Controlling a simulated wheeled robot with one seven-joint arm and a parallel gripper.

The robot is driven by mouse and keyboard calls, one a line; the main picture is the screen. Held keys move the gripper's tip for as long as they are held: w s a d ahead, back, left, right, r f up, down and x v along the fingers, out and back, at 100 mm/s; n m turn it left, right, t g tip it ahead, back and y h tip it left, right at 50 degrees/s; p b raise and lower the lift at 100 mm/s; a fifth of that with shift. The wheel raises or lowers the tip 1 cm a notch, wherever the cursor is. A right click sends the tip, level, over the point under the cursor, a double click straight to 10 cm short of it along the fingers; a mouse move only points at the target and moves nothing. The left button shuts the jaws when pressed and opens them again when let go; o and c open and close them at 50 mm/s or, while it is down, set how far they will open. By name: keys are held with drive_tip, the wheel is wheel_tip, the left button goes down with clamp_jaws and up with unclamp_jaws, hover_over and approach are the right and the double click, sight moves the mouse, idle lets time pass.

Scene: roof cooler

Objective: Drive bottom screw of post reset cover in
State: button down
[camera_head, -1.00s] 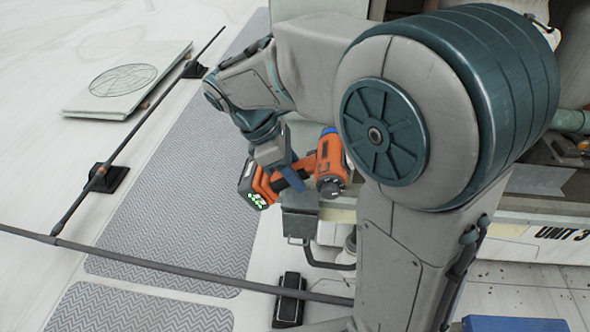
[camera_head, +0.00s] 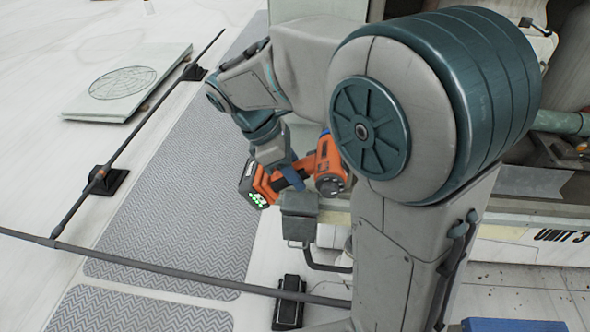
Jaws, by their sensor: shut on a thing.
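My gripper (camera_head: 287,172) is shut on the handle of an orange and black cordless driver (camera_head: 327,171). The driver's battery (camera_head: 254,188), with green lights, points to the lower left. Its body lies at the upper right, close to my large arm joint. The driver's tip is not clear to see. The post reset cover and its bottom screw cannot be made out; my arm hides much of the unit.
A grey box (camera_head: 299,204) on the unit's side sits just below the driver. A dark rail (camera_head: 170,266) crosses the lower left. A round-grilled panel (camera_head: 123,82) lies at the far left. Patterned walkway mats (camera_head: 170,215) are clear. The unit's edge reads "UNIT 3" (camera_head: 560,236).

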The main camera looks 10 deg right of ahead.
drive_tip(key=shift+w+d+r, duration=0.1)
drive_tip(key=shift+w+d, duration=0.05)
drive_tip(key=shift+w, duration=0.25)
idle(0.5)
drive_tip(key=shift+w+d+p, duration=0.1)
drive_tip(key=shift+w+p, duration=0.25)
drive_tip(key=shift+p, duration=0.85)
idle(1.2)
drive_tip(key=shift+s, duration=0.1)
drive_tip(key=s+a, duration=0.2)
drive_tip(key=s, duration=0.4)
drive_tip(key=shift+s, duration=0.25)
idle(1.0)
drive_tip(key=shift+w, duration=0.1)
idle(0.5)
